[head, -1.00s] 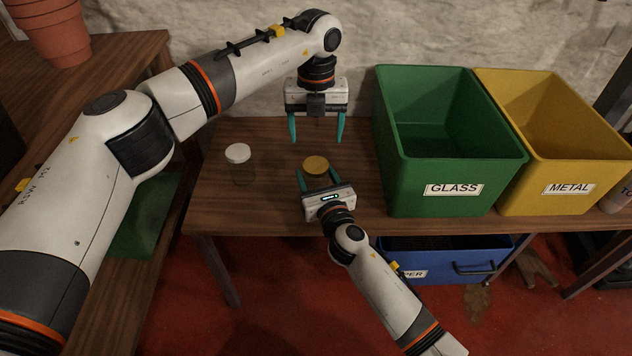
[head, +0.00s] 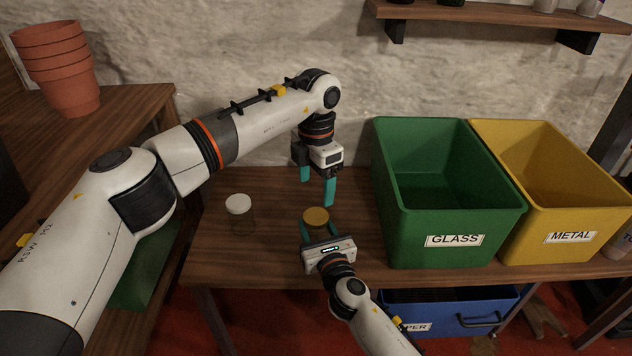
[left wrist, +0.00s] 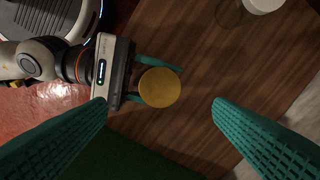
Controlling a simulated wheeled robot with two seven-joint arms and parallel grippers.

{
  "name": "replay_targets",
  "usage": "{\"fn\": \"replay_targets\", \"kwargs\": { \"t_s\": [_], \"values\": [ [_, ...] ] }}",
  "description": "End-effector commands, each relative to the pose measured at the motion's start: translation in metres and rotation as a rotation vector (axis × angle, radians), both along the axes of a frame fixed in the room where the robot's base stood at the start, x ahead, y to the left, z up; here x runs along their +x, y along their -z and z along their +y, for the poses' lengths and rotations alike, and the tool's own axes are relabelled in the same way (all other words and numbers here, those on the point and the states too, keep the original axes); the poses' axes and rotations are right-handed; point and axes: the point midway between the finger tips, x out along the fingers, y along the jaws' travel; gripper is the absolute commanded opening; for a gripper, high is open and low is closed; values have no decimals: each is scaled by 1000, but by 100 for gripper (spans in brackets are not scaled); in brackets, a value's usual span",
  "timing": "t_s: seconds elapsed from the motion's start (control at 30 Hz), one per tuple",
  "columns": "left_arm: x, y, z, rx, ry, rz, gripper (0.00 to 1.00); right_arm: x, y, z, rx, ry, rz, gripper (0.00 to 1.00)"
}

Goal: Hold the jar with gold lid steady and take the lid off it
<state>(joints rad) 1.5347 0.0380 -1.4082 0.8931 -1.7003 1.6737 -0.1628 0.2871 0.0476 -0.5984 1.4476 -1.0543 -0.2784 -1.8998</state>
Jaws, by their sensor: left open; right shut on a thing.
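The jar with gold lid stands on the wooden table; its gold lid (head: 316,216) faces up, and the glass below is mostly hidden. In the left wrist view the gold lid (left wrist: 159,87) lies between my open fingers, below them. My right gripper (head: 319,229) is shut on the jar from the near side, its teal fingers on either side below the lid. My left gripper (head: 317,186) is open and empty, pointing down above and behind the jar, apart from it. The lid is on the jar.
A clear jar with a white lid (head: 238,204) stands to the left on the table. A green GLASS bin (head: 455,240) and a yellow METAL bin (head: 570,237) stand to the right. A blue bin (head: 450,318) is below. Bare tabletop (head: 275,240) lies between the jars.

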Motion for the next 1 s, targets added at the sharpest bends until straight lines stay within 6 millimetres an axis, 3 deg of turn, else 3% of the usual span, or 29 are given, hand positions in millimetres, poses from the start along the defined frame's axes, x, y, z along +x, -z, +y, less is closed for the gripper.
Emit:
{"fn": "replay_targets", "kwargs": {
  "t_s": [0.5, 0.8, 1.0],
  "values": [
    [0, 0, 0, -1, 1078, 0, 75, 0, 1, 0, 0, 0, 1, 0],
    [0, 2, 0, -1, 1338, 0, 75, 0, 1, 0, 0, 0, 1, 0],
    [-1, 25, 0, -3, 1351, 3, 75, 0, 1, 0, 0, 0, 1, 0]
  ]
}}
